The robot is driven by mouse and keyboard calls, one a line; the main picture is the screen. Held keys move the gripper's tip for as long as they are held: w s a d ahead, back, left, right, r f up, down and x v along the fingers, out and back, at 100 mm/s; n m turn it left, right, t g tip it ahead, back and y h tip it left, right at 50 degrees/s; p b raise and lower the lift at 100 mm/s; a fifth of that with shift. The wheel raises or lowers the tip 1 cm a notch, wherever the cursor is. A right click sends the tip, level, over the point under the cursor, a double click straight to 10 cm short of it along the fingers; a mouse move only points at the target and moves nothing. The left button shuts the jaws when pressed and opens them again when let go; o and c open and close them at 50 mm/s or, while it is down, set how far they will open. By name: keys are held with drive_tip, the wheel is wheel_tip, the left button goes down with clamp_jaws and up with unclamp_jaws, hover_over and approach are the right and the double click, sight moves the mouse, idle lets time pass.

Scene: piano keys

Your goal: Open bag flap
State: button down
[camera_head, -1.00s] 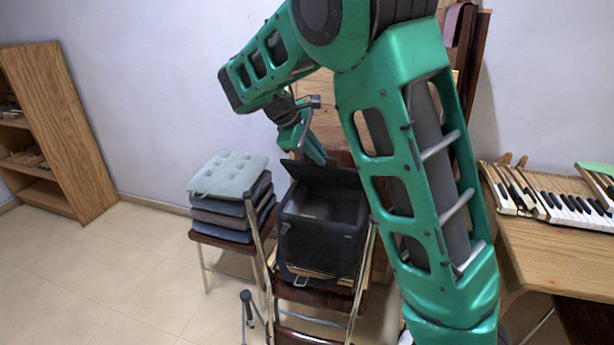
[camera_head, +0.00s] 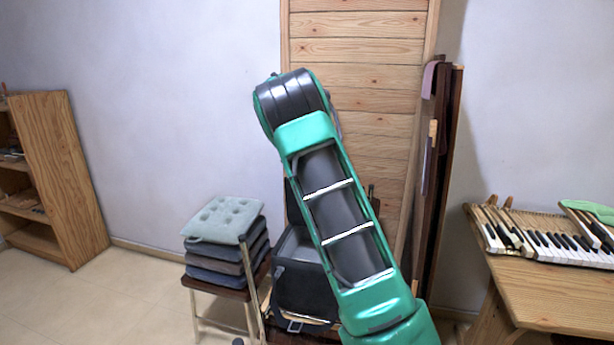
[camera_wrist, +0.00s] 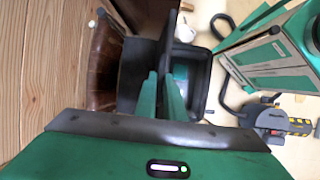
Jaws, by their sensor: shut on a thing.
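The dark grey bag (camera_head: 300,286) sits on a chair, partly hidden behind my arm in the head view. Its top is open. Its dark flap (camera_head: 294,203) stands raised at the back, mostly covered by my arm. In the wrist view the open bag (camera_wrist: 202,75) is below my gripper, and the flap (camera_wrist: 167,38) shows as a dark edge running to my fingers. My gripper (camera_wrist: 160,76) is shut on the flap with its green fingers. The gripper itself is hidden in the head view.
A chair with stacked cushions (camera_head: 222,222) stands left of the bag. A wooden panel (camera_head: 360,110) is behind it. A table with piano keys (camera_head: 555,238) is at the right, and a wooden shelf (camera_head: 60,175) is at the far left. Floor between is clear.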

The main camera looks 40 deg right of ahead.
drive_tip(key=shift+w+d, duration=0.5)
drive_tip(key=shift+d, duration=0.2)
drive_tip(key=shift+w+d, duration=0.5)
drive_tip(key=shift+d, duration=0.2)
drive_tip(key=shift+r, duration=0.1)
drive_tip(key=c, duration=1.8)
unclamp_jaws()
drive_tip(key=shift+c, duration=0.2)
drive_tip(key=shift+w, duration=0.1)
drive_tip(key=shift+a+r, duration=0.1)
drive_tip(key=shift+r, duration=0.05)
drive_tip(key=v, duration=1)
drive_tip(key=shift+w+r, duration=0.2)
